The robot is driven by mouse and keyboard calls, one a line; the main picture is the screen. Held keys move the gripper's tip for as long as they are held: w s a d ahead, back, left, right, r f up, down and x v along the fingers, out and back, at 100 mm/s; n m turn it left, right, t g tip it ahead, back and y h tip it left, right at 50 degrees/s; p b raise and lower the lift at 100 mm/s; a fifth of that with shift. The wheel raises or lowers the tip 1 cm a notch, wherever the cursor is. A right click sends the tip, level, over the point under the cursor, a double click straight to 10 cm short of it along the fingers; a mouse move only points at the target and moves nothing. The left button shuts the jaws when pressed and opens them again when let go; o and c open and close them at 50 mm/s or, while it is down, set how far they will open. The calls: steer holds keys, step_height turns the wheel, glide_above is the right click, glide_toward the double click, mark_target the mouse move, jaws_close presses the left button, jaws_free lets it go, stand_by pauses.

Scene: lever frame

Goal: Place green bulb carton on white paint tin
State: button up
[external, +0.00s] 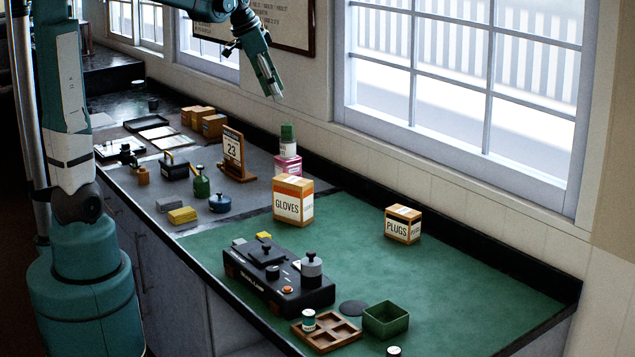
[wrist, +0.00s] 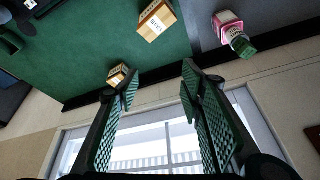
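A green open-topped box (external: 386,320) sits on the green mat near the front right. A small white tin-like pot with a green band (external: 308,321) stands in a brown divided tray.
An orange GLOVES box (external: 293,201) and a PLUGS box (external: 402,225) stand on the green mat (external: 470,280). A black device (external: 275,280) and brown tray (external: 328,334) are nearer. A calendar (external: 233,152) is further left. The mat's right side is clear; window and wall border the back.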

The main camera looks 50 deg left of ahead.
steer(key=s+d+f+n+t, duration=0.1)
steer(key=s+d+f, duration=0.1)
steer(key=s+d, duration=0.3)
steer(key=s+d+f+n+t, duration=0.1)
steer(key=s+d, duration=0.5)
steer(key=s, duration=0.7)
steer(key=s+d+f+n+t+y, duration=0.1)
steer(key=s+d+f+n, duration=0.1)
steer(key=s+d+f, duration=0.3)
steer(key=s, duration=0.4)
steer(key=shift+s+d+n, duration=0.2)
steer(key=shift+d+n, duration=0.15)
steer(key=shift+n, duration=0.05)
steer(key=shift+f, duration=0.25)
